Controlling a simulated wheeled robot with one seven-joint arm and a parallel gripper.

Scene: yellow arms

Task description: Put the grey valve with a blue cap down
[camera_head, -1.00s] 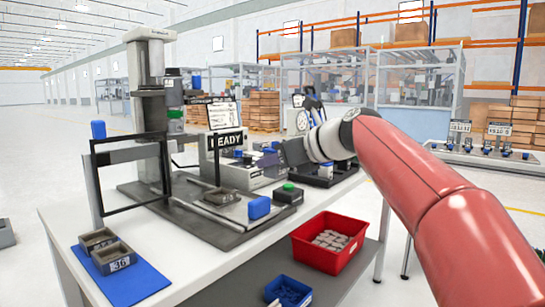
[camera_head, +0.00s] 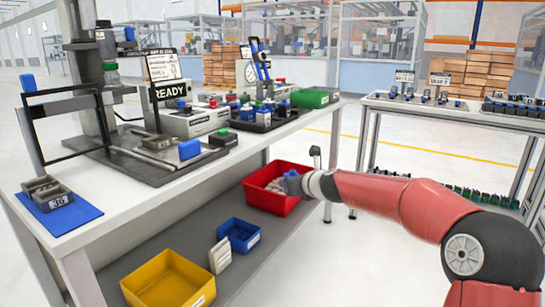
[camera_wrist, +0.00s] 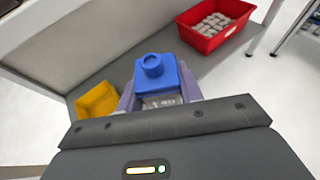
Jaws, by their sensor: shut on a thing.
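The grey valve with a blue cap (camera_wrist: 160,74) sits between the fingers of my gripper (camera_wrist: 161,97) in the wrist view. Its blue cap faces the camera, and a strip of its grey body shows below the cap. The fingers are shut on it from both sides. In the head view my gripper (camera_head: 295,184) is low, in front of the red bin and beside the workbench edge. The valve is hard to make out there.
A red bin (camera_head: 249,197) of grey parts, a blue bin (camera_head: 256,238) and a yellow bin (camera_head: 128,291) stand on the lower shelf (camera_head: 190,236). The workbench top (camera_head: 105,218) carries a press fixture, a blue mat (camera_head: 62,219) and a green box (camera_head: 312,98). Another table stands at right.

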